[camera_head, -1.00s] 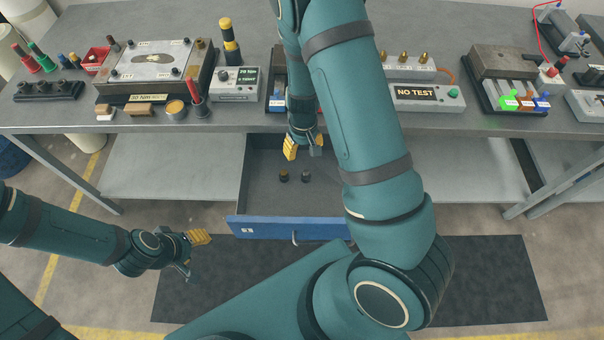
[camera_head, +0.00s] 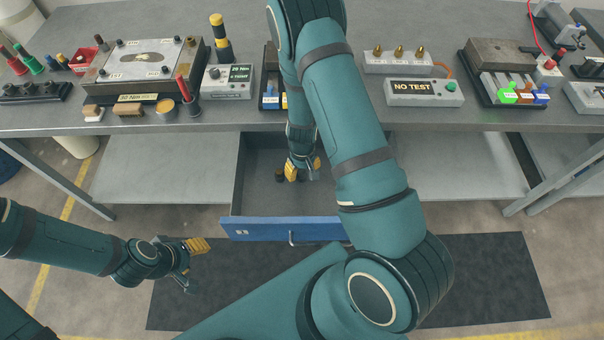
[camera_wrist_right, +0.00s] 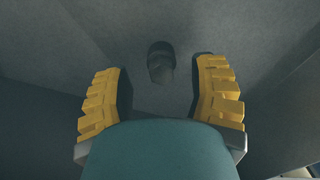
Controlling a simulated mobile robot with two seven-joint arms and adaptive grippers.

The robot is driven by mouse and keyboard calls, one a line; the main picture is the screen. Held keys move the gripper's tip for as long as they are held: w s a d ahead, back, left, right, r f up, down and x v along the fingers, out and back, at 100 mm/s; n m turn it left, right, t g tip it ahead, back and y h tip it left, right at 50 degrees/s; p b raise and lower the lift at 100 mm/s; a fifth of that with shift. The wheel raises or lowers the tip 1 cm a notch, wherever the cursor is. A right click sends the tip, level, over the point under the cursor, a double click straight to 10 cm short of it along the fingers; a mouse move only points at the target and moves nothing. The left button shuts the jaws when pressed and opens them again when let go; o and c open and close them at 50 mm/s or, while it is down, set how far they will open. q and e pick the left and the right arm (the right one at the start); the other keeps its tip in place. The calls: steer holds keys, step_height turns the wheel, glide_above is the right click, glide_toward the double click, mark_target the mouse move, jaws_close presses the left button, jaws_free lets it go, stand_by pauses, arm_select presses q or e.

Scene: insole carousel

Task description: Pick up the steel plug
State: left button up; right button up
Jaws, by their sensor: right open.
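The drawer (camera_head: 330,225) under the bench is pulled out. My right gripper (camera_head: 303,172) reaches down into it, open. In the right wrist view, a dark grey plug (camera_wrist_right: 160,62), which looks like the steel one, stands on the drawer floor ahead of the gap between the open yellow fingers (camera_wrist_right: 160,100). Neither finger touches it. In the head view that plug is hidden behind my right gripper.
The drawer walls and blue front surround my right gripper closely. The bench top (camera_head: 330,119) above holds a plate fixture (camera_head: 147,65), a torque readout box (camera_head: 228,82), a NO TEST box (camera_head: 424,93) and a connector block (camera_head: 510,75). A dark mat (camera_head: 480,280) lies on the floor.

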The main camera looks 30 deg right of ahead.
mark_target(302, 172)
steer(key=shift+f, duration=0.65)
steer(key=shift+c, duration=0.4)
jaws_close()
step_height(302, 172, up, 10)
steer(key=shift+r+p, duration=0.1)
steer(key=shift+p, duration=0.95)
